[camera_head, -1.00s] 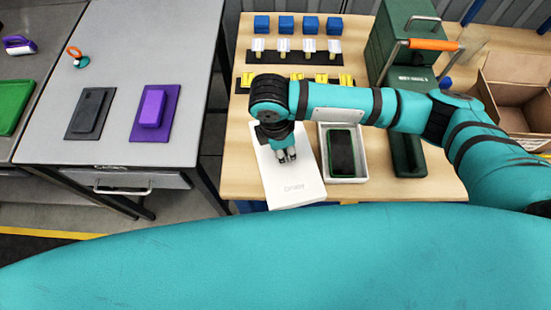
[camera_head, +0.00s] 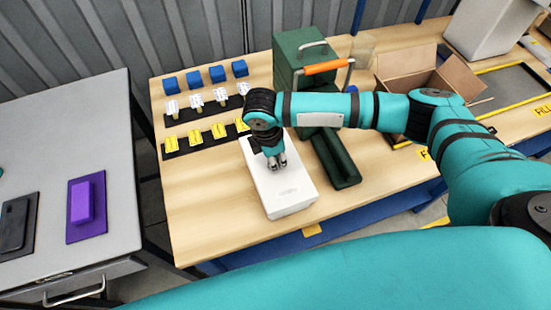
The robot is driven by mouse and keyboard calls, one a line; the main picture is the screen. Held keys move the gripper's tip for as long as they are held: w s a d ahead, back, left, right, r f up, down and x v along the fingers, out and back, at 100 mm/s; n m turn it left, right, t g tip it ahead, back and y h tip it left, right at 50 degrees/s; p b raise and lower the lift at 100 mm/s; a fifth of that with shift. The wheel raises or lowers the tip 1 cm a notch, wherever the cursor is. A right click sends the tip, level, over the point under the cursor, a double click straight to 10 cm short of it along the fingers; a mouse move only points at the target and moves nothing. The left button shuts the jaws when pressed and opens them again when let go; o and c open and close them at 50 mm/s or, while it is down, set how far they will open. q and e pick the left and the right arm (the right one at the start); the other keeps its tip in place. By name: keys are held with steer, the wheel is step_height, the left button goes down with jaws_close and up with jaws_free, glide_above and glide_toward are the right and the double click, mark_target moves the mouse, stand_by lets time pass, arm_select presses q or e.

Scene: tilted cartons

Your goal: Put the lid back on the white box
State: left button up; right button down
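The white lid (camera_head: 288,190) lies over the white box (camera_head: 295,211), whose open top and contents are hidden. The lid lines up roughly with the box, but I cannot tell whether it is fully seated. My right gripper (camera_head: 277,163) points down at the far part of the lid, its fingertips close together at the lid's surface. Whether they grip it is not clear. My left gripper is not in view.
A dark green tray (camera_head: 335,160) lies just right of the box, before a green machine (camera_head: 303,55) with an orange handle. Yellow pieces (camera_head: 195,138) stand behind left. An open carton (camera_head: 425,72) is farther right. The wooden table (camera_head: 215,215) is clear at front left.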

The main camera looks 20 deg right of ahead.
steer(key=shift+f+b, duration=1.3)
steer(key=shift+b, duration=0.15)
steer(key=shift+f, duration=1.35)
steer(key=shift+f, duration=0.2)
